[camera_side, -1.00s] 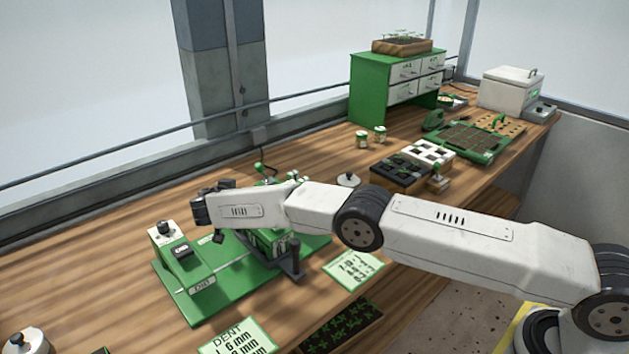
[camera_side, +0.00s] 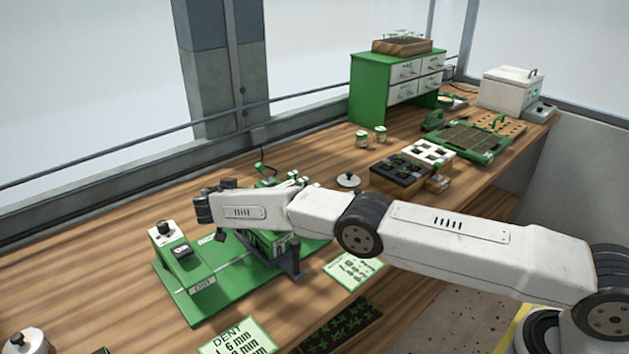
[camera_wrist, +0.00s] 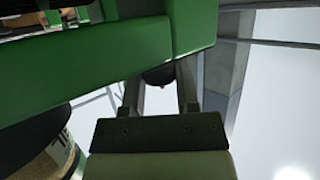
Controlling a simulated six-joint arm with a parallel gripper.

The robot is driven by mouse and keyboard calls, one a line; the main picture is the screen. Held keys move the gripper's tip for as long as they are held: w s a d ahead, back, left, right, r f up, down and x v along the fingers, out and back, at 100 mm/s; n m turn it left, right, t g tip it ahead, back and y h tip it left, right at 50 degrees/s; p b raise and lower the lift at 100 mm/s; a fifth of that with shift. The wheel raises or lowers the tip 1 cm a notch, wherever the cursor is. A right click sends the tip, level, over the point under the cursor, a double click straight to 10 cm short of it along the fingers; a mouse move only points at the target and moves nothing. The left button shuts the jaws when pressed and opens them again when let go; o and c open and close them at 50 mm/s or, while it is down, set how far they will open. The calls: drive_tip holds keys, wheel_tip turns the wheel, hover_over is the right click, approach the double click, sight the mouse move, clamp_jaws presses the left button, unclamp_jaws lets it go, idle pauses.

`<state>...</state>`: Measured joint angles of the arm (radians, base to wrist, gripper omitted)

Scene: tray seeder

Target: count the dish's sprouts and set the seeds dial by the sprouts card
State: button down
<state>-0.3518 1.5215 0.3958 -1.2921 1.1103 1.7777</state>
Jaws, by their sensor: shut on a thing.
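In the wrist view my gripper (camera_wrist: 160,92) is shut on a small dark round knob (camera_wrist: 158,76), just beneath a green machine body (camera_wrist: 100,55). I cannot read any dial marks there. In the side view the green seeder (camera_side: 265,243) stands on its green base (camera_side: 185,290), and my wrist reaches over it, hiding the fingers and the knob. A white card with a green border (camera_side: 352,270) lies at the bench's front edge; its writing is too small to read. I cannot make out the dish or count sprouts.
A card headed DENT (camera_side: 238,338) lies at the front. A control box with a black knob (camera_side: 164,230) stands on the base's left. Pots, a seedling tray (camera_side: 400,170), a green cabinet (camera_side: 372,95) and a white box (camera_side: 510,92) stand farther back. The bench left of the base is mostly clear.

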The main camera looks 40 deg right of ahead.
drive_tip(key=shift+w+r+n+t+y, duration=0.1)
drive_tip(key=shift+n+t+y, duration=0.3)
drive_tip(key=shift+n+t, duration=0.1)
drive_tip(key=shift+n, duration=0.3)
idle(0.4)
drive_tip(key=shift+c, duration=1.8)
unclamp_jaws()
drive_tip(key=shift+s+a+y, duration=0.1)
drive_tip(key=shift+s+y, duration=0.15)
drive_tip(key=shift+y, duration=0.05)
drive_tip(key=v, duration=0.7)
drive_tip(key=shift+s+a, duration=0.15)
drive_tip(key=shift+s, duration=0.05)
